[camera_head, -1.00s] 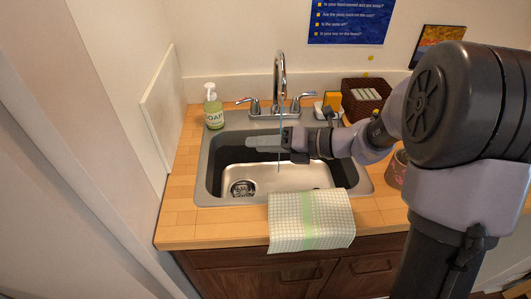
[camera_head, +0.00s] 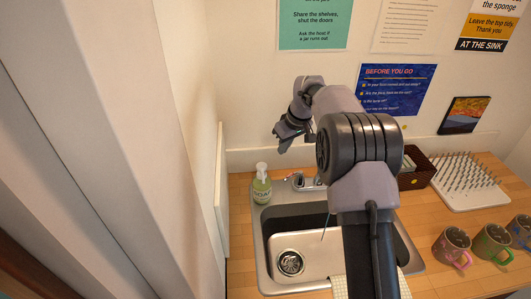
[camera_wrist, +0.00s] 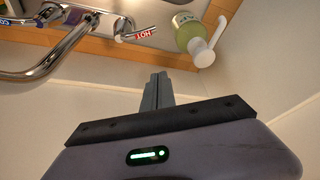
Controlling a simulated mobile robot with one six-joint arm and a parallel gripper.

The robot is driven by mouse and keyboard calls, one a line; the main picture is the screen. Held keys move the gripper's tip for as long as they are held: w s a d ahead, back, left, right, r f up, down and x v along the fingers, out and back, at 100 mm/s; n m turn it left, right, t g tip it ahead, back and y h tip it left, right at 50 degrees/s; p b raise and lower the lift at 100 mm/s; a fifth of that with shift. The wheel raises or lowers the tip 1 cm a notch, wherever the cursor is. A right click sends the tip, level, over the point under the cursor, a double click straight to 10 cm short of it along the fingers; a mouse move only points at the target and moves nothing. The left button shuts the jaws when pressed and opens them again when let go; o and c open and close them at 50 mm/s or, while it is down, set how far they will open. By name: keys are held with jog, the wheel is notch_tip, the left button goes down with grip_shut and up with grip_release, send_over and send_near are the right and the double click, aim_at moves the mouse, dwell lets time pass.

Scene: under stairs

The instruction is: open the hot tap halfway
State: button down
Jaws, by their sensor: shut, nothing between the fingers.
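The hot tap lever (camera_wrist: 136,30), chrome with a red HOT label, shows at the top of the wrist view. In the head view the lever (camera_head: 297,180) lies at the sink's back edge, left of my arm. The chrome spout (camera_wrist: 72,45) and part of the blue-marked cold lever (camera_wrist: 6,22) show to its left in the wrist view. My gripper (camera_head: 281,146) is shut and empty, raised above and behind the hot lever, apart from it. Its fingertips (camera_wrist: 157,77) show below the lever in the wrist view. My arm hides the cold side in the head view.
A green soap bottle (camera_head: 261,188) stands just left of the hot lever, and near my gripper in the wrist view (camera_wrist: 191,38). The wall is close behind. A thin line like water (camera_head: 323,229) hangs over the sink (camera_head: 263,262). Mugs (camera_head: 452,247) stand right.

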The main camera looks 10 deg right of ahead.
notch_tip(320, 180, down, 10)
jog(key=b, duration=0.3)
jog(key=shift+s+d, duration=0.35)
jog(key=shift+d, duration=0.1)
